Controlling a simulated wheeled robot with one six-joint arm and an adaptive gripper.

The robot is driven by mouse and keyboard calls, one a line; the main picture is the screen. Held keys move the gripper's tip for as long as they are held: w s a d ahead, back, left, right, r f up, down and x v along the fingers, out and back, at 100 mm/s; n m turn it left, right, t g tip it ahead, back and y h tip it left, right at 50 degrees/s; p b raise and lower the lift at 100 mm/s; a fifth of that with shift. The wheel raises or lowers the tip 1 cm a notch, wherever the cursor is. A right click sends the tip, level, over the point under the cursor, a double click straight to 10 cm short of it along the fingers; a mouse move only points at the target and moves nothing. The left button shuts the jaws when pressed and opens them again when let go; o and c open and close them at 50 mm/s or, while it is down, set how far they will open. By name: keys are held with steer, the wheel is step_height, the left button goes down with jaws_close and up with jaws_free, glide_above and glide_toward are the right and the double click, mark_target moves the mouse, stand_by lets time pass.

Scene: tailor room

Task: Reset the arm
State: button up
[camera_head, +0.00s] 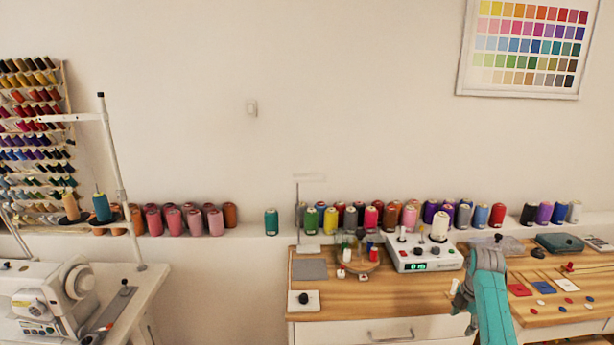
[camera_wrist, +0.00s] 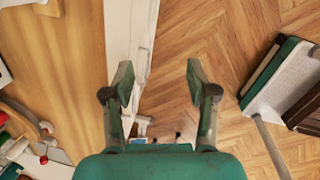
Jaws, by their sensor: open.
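My arm, teal, rises at the lower right of the head view in front of the wooden worktable (camera_head: 380,300). In the wrist view my gripper (camera_wrist: 158,85) is open, its two green fingers wide apart with nothing between them. Below the gap lie the white edge of the furniture and the herringbone floor (camera_wrist: 210,40). The fingers are hidden or too small to tell in the head view.
The worktable holds a white control box (camera_head: 423,257), a round wooden stand (camera_head: 357,265) and small coloured pieces. A sewing machine (camera_head: 45,300) stands at left. Thread spools line the wall ledge. A dark-and-white object (camera_wrist: 285,85) is on the floor at right.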

steer(key=s+a+f+m+t, duration=0.1)
steer(key=s+a+f+m, duration=0.3)
steer(key=f, duration=0.6)
steer(key=s+a+f+m+t, duration=0.1)
steer(key=s+a+f+t, duration=0.1)
steer(key=s+a+f, duration=0.6)
steer(key=s+a+f+m+t, duration=0.2)
steer(key=s+a+f+m, duration=0.15)
steer(key=s, duration=0.55)
steer(key=s+a+f+m+t, duration=0.1)
steer(key=s+a+f+m, duration=0.15)
steer(key=s+f, duration=0.45)
steer(key=s+a+r+m+t, duration=0.25)
steer(key=s+r, duration=0.35)
steer(key=s, duration=0.5)
steer(key=s+a+r+m+t, duration=0.2)
steer(key=s+a+r, duration=0.3)
steer(key=s, duration=0.6)
steer(key=s+r+m+t, duration=0.1)
steer(key=s+r+m, duration=0.1)
steer(key=s+r, duration=0.4)
steer(key=s+r+m+t, duration=0.1)
steer(key=s+r+m, duration=0.2)
steer(key=r, duration=1.2)
steer(key=s, duration=0.3)
steer(key=shift+s+a+y, duration=0.15)
steer(key=shift+a+y, duration=0.1)
steer(key=shift+y, duration=0.05)
steer(key=shift+t, duration=0.25)
